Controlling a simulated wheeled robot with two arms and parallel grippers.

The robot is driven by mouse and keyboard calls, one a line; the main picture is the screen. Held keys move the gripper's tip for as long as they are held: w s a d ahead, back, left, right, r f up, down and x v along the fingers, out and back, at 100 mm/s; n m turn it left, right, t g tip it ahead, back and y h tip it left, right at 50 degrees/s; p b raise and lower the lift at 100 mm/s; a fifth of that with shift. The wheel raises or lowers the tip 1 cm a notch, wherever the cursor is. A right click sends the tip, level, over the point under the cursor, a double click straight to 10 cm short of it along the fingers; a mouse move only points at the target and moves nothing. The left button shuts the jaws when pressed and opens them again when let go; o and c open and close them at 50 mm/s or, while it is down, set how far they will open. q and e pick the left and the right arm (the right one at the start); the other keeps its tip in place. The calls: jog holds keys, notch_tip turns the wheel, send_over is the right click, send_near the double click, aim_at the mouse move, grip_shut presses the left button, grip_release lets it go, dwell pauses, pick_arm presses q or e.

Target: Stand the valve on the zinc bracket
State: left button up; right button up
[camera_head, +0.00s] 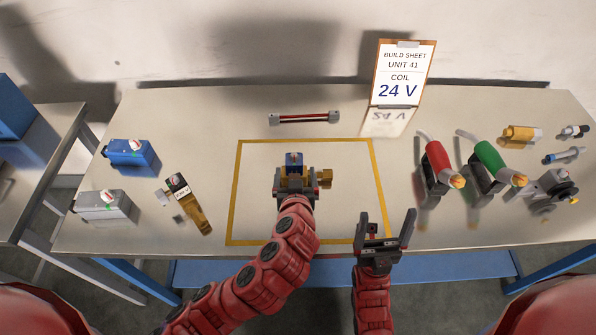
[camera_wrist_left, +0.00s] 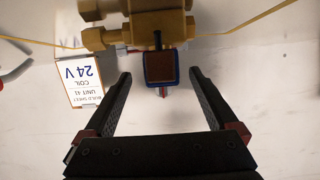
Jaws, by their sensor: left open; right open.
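The valve (camera_head: 294,164) has a brass body and a blue coil. It is inside the yellow outline on the table. In the left wrist view, the brass valve body (camera_wrist_left: 135,30) is at the top and its blue coil (camera_wrist_left: 160,68) faces my fingers. My left gripper (camera_head: 297,190) is open at the near side of the valve. Its fingertips (camera_wrist_left: 160,76) are on either side of the coil, with gaps. My right gripper (camera_head: 386,228) is open and empty, at the outline's front right corner. I cannot make out a zinc bracket; the valve's underside is hidden.
A blue box (camera_head: 132,158), a grey box (camera_head: 106,205) and a dark labelled part with brass (camera_head: 179,186) lie left. A red-barred part (camera_head: 304,118) lies behind. The build sheet (camera_head: 402,75) reads 24 V. Red (camera_head: 437,157) and green (camera_head: 489,159) tools stand right.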

aim_at(294, 170)
pick_arm(q)
jog(key=shift+w, duration=0.25)
jog(key=p+x, duration=0.2)
jog(key=x, duration=0.1)
jog(key=shift+a+f, duration=0.15)
jog(key=shift+f, duration=0.05)
jog(key=shift+x, duration=0.8)
jog(key=shift+f, duration=0.1)
jog(key=shift+s, duration=0.1)
grip_shut()
